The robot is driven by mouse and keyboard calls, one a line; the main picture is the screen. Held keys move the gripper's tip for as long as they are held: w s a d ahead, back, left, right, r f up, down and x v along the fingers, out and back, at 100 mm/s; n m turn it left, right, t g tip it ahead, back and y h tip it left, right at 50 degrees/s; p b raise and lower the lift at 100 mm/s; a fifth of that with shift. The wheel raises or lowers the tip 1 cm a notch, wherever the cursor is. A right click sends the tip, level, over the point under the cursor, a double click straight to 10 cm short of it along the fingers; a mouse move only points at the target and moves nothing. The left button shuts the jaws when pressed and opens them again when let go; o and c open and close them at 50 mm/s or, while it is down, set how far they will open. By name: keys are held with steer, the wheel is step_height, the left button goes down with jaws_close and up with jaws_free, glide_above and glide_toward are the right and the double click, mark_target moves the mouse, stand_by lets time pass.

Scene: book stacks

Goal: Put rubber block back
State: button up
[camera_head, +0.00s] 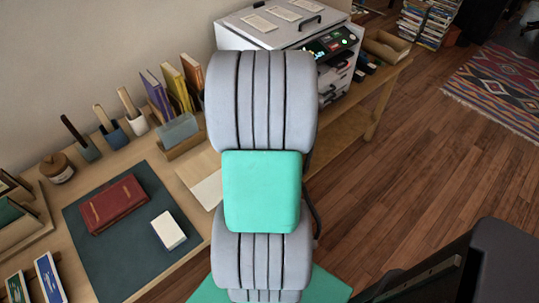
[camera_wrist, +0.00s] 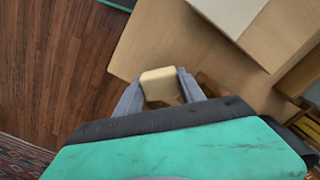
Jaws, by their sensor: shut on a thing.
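My gripper (camera_wrist: 158,84) shows in the wrist view with its two grey fingers shut on a small tan block (camera_wrist: 162,88), which looks like the rubber block. The block is held above the wooden table (camera_wrist: 150,40), near the table's edge. Whether it touches anything below cannot be told. In the head view my own arm hides the gripper and the held block. A white block (camera_head: 169,229) lies on the dark mat (camera_head: 150,268) beside a red book (camera_head: 113,204) in the head view.
A pale sheet (camera_head: 208,190) lies on the table beside my arm. Pen cups (camera_head: 135,122) and a book holder (camera_head: 178,130) with upright books stand along the wall. A printer (camera_head: 270,35) is at the back. Open wood floor (camera_head: 420,160) is on the right.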

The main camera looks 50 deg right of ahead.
steer(key=shift+f, duration=1.55)
steer(key=shift+f, duration=0.2)
steer(key=o, duration=1.3)
steer(key=shift+r, duration=0.1)
